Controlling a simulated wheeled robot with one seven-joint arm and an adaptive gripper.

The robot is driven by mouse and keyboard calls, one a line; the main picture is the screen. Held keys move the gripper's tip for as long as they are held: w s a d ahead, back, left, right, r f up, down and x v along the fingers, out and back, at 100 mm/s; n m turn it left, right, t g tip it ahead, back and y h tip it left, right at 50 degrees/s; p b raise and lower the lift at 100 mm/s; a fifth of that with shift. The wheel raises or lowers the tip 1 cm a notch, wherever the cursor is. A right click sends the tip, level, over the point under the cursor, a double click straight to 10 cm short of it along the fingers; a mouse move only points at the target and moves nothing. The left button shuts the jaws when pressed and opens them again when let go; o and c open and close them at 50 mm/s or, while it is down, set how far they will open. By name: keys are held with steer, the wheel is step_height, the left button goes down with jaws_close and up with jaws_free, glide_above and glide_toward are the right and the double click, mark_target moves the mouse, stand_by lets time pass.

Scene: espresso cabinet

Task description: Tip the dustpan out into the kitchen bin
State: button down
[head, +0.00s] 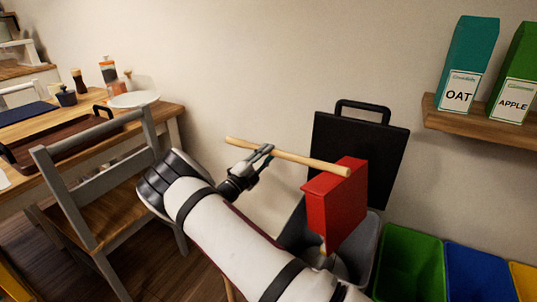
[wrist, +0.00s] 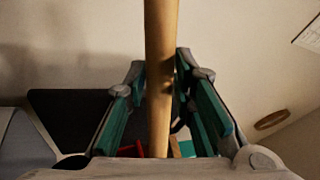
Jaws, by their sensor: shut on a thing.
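The red dustpan (head: 338,205) with its long wooden handle (head: 290,157) is held above the kitchen bin. The pan hangs steeply below the handle's right end. My gripper (head: 262,153) is shut on the handle, left of the pan; in the wrist view the handle (wrist: 161,70) runs between the fingers. The grey bin (head: 368,250) stands against the wall with its black lid (head: 390,150) raised behind the pan. The pan and my arm hide much of the bin's opening. A small pale piece shows just below the pan; I cannot tell what it is.
Green (head: 410,262) and blue (head: 480,272) bins stand right of the grey one. A wall shelf (head: 490,128) with an oat box (head: 470,62) and an apple box (head: 515,80) is above them. A wooden chair (head: 85,200) and laid table (head: 165,108) are at left.

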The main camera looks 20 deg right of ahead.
steer(key=shift+w+a+f+n+t+y+b, duration=0.1)
steer(key=shift+w+f+n+b, duration=0.2)
steer(key=shift+f, duration=0.4)
steer(key=shift+w+a+f+n+t+y+b, duration=0.15)
steer(key=shift+f+n+b, duration=0.3)
steer(key=shift+f, duration=0.25)
steer(key=shift+w+d+f+n+t+y+b, duration=0.1)
steer(key=shift+w+f+n+b, duration=0.2)
steer(key=shift+f, duration=0.4)
steer(key=shift+s+a, duration=0.1)
stand_by(0.5)
